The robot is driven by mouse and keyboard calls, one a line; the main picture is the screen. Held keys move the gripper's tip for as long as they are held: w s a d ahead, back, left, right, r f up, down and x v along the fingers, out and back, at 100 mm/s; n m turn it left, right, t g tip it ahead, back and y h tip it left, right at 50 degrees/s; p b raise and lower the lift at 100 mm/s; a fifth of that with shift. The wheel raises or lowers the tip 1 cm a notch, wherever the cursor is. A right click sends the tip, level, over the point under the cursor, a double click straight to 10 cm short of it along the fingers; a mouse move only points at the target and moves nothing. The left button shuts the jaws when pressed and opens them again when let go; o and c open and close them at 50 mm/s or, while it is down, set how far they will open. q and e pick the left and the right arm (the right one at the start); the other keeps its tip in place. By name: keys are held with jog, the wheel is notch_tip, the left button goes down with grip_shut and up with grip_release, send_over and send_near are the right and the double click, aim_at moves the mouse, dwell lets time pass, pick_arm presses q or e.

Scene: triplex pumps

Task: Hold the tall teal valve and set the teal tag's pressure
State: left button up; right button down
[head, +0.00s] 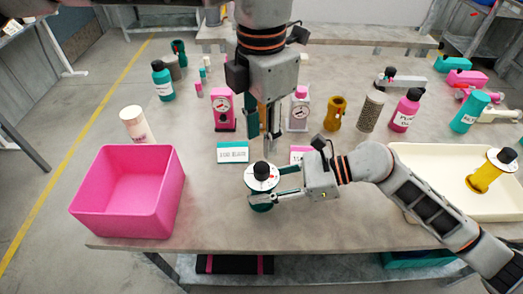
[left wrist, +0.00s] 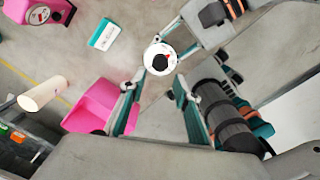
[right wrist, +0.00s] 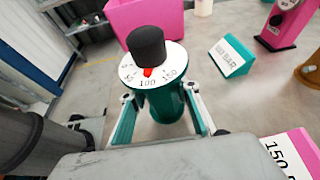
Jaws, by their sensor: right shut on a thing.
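The teal valve (head: 262,203) stands upright near the table's front, with a white dial and black knob (right wrist: 147,46) on top. The knob's red pointer faces the dial mark that looks like 100; 150 lies to its right. My right gripper (right wrist: 163,112) is shut on the valve's teal body from the right. My left gripper (head: 271,145) is above and behind the valve, pointing down, its fingers apart and empty; the dial shows beyond its fingertips in the left wrist view (left wrist: 160,58). The teal tag (head: 233,152) stands behind the valve; its number is hard to read, ending in BAR.
A pink bin (head: 127,192) stands left of the valve. A cream tray (head: 420,160) with a yellow valve (head: 486,175) is at right. A pink tag (right wrist: 285,153) showing 150 stands nearby. Pink gauge units (head: 223,110) and several bottles stand behind.

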pick_arm(q)
jog(key=shift+r, duration=1.95)
pick_arm(e)
jog(key=c, duration=1.4)
grip_release()
jog(key=shift+c, duration=0.2)
jog(key=shift+d, duration=0.1)
